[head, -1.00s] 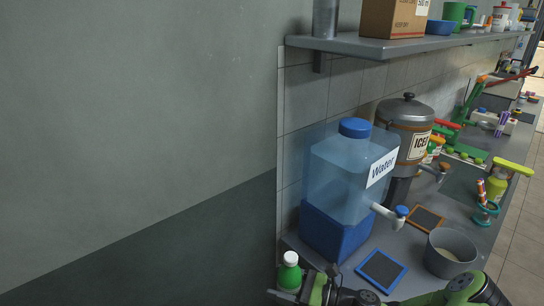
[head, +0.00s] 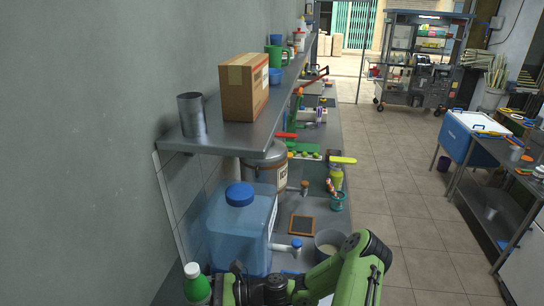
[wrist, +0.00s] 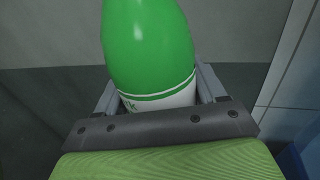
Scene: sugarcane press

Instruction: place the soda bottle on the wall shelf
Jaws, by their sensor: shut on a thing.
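The soda bottle (head: 196,283) is green with a white cap and shows at the bottom left of the head view. In the wrist view the bottle (wrist: 148,45) is upright or nearly so, with a white label band low on it. My gripper (wrist: 155,105) is shut on the bottle around its label. In the head view my gripper (head: 222,290) is partly cut off by the bottom edge. The wall shelf (head: 225,135) is grey metal on the left wall, farther off and higher in the picture than the bottle. The bottle is apart from it.
On the shelf stand a metal cup (head: 192,115), a cardboard box (head: 245,88) and several cups and bottles farther back. Bare shelf shows around the metal cup. Below are a blue water dispenser (head: 240,225), a steel ice container (head: 268,172) and a grey bowl (head: 331,241).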

